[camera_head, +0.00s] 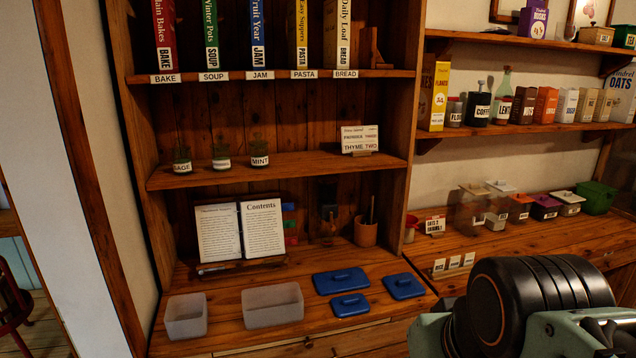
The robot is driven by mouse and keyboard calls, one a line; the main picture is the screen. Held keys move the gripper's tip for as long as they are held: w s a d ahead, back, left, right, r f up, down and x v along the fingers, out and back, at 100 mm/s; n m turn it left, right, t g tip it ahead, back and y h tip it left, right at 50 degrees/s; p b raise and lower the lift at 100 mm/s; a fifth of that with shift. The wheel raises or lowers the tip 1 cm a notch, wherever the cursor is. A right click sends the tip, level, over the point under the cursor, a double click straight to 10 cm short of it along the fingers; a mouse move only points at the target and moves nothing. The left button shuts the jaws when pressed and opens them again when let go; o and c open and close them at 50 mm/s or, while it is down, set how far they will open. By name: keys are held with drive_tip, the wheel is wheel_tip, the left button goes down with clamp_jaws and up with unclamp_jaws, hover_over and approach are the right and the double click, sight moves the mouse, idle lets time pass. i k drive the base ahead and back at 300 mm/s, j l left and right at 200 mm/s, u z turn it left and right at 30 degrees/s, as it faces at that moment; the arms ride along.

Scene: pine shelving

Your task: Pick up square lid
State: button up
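Three blue lids with raised handles lie flat on the wooden counter. The widest lid (326,286) is at the back left and looks rectangular. A smaller lid (393,291) lies to its right, near the counter's right end. The smallest-looking lid (340,311) lies in front, close to the counter's front edge. Both smaller lids look nearly square; I cannot tell which is the square lid. The lids lie apart, with nothing on them. My arm shows at the lower right, but my gripper is not in view.
Two translucent open containers, a small one (186,327) and a wider one (272,316), stand left of the lids. An open book (241,231) on a stand and a brown pot (366,233) stand behind. A shelf (300,170) overhangs the counter. Lidded boxes (545,207) stand on the right counter.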

sight(404, 285)
drive_tip(key=u, duration=1.25)
drive_tip(key=z, duration=1.5)
drive_tip(key=u, duration=1.5)
drive_tip(key=l, duration=0.35)
drive_tip(key=i+l+u, duration=0.1)
drive_tip(key=l, duration=0.25)
